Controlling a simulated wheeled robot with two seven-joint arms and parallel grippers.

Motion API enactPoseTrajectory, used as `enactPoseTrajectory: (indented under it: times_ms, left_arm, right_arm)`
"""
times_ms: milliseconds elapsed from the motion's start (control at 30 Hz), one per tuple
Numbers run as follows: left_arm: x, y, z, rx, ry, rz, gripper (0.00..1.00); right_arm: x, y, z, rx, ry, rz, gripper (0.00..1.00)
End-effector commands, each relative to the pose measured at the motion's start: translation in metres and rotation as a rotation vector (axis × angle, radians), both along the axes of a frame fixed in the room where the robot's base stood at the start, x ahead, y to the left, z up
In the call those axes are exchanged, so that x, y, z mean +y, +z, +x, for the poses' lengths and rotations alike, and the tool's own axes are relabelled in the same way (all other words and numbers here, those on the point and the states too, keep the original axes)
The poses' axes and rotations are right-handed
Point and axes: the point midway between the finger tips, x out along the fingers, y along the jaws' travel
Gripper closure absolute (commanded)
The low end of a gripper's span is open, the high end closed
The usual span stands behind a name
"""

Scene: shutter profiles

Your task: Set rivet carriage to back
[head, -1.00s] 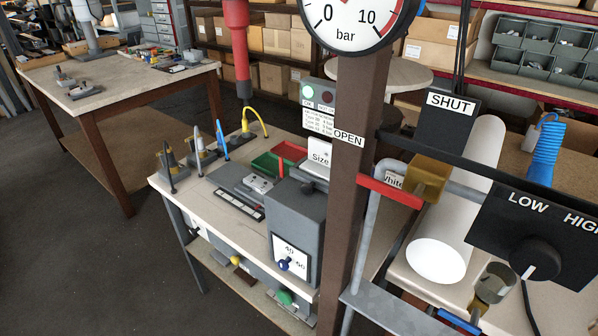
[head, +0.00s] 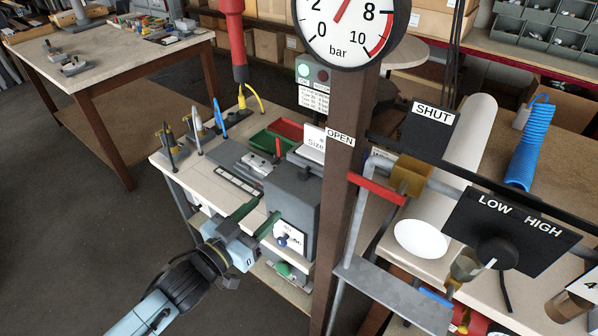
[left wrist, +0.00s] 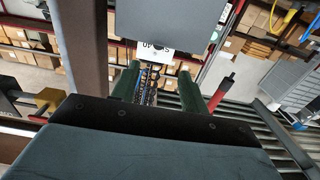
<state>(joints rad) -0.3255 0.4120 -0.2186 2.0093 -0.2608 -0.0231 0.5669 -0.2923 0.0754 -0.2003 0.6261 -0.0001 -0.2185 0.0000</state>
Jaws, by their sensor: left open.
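What I take to be the rivet carriage is a small light grey block (head: 259,165) with a red upright handle (head: 277,148). It sits on a grey plate on the workbench, beside a dark labelled strip (head: 238,181). My left gripper (head: 257,217) is open with green fingers, at the bench's front edge, left of a grey box (head: 292,202). Nothing shows clearly held between its fingers. In the left wrist view the open left gripper (left wrist: 158,90) points toward a white label (left wrist: 157,49) on a grey box. My right gripper is not in view.
The grey box carries a blue knob (head: 283,240) close to the right finger. A brown post (head: 346,200) with a pressure gauge (head: 345,28) stands right of it. A red tool (head: 235,40) hangs over the bench. Yellow and blue upright tools stand on the bench's left end.

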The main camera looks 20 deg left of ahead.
Motion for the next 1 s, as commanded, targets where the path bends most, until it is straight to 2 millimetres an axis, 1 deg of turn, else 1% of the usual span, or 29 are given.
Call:
enactPoseTrajectory:
  times_ms: [33,167,367,500,700,833,1000]
  left_arm:
    - [-0.002,0.004,0.002,-0.008,-0.004,-0.003,0.55]
    - [-0.006,0.005,0.013,-0.010,-0.004,-0.004,0.55]
    - [-0.018,0.007,0.046,-0.013,-0.004,-0.003,0.55]
    - [-0.027,0.006,0.072,-0.011,-0.003,-0.003,0.55]
    - [-0.039,0.005,0.103,-0.009,-0.004,-0.003,0.55]
    - [-0.044,0.004,0.117,-0.009,-0.003,-0.002,0.55]
    - [-0.047,0.004,0.125,-0.008,-0.003,-0.003,0.55]
  right_arm:
    - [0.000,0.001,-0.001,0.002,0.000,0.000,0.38]
    - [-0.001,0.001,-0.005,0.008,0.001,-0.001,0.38]
    - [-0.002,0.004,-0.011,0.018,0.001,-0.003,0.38]
    - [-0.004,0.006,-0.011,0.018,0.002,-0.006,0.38]
    - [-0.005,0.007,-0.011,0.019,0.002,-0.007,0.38]
    - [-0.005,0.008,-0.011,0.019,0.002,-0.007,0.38]
    - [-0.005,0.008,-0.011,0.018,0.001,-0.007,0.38]
